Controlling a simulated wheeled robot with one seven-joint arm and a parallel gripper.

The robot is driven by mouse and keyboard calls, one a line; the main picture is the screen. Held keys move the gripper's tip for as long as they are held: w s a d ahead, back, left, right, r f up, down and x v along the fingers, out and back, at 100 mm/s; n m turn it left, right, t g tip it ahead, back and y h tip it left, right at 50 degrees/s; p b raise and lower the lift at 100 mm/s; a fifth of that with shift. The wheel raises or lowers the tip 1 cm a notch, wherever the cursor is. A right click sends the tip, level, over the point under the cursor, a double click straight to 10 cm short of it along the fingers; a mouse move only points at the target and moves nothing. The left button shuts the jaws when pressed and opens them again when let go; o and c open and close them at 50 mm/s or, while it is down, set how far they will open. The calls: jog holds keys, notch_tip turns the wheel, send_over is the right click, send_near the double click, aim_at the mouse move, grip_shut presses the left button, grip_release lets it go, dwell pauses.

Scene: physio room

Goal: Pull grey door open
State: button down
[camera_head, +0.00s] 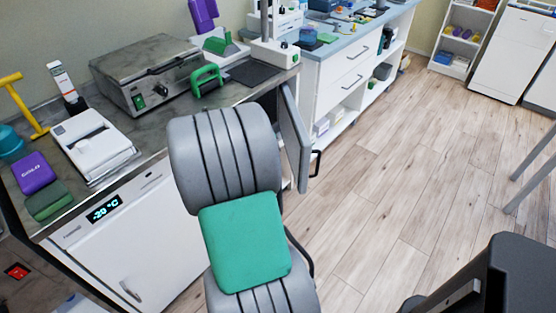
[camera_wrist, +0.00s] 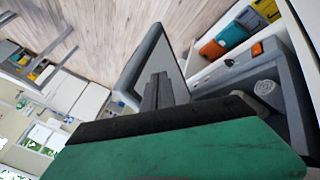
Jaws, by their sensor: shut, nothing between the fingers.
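The grey door (camera_head: 295,140) stands swung out from the front of the bench, at a wide angle, with a dark handle (camera_head: 316,163) on its right face. In the wrist view the door (camera_wrist: 146,58) is a pale panel with a grey rim. My gripper (camera_wrist: 158,80) is shut and empty, its fingertips in front of this panel; I cannot tell whether they touch it. In the head view my gripper is hidden behind my grey and green arm. A grey compartment (camera_wrist: 294,97) opens to the right of the door in the wrist view.
A white fridge unit (camera_head: 130,245) with a display stands left under the bench. A steel box (camera_head: 150,75) and a white device (camera_head: 93,143) sit on the worktop. A white drawer unit (camera_head: 345,75) stands beyond the door. The wooden floor (camera_head: 400,160) to the right is largely clear.

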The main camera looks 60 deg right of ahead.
aim_at(300, 163)
jog(key=s+d+f, duration=0.1)
jog(key=d+f, duration=0.1)
jog(key=s+d+f, duration=0.1)
jog(key=d+f, duration=0.1)
jog(key=s+d+f, duration=0.2)
jog(key=d, duration=0.1)
jog(key=shift+f, duration=0.1)
jog(key=shift+d, duration=0.1)
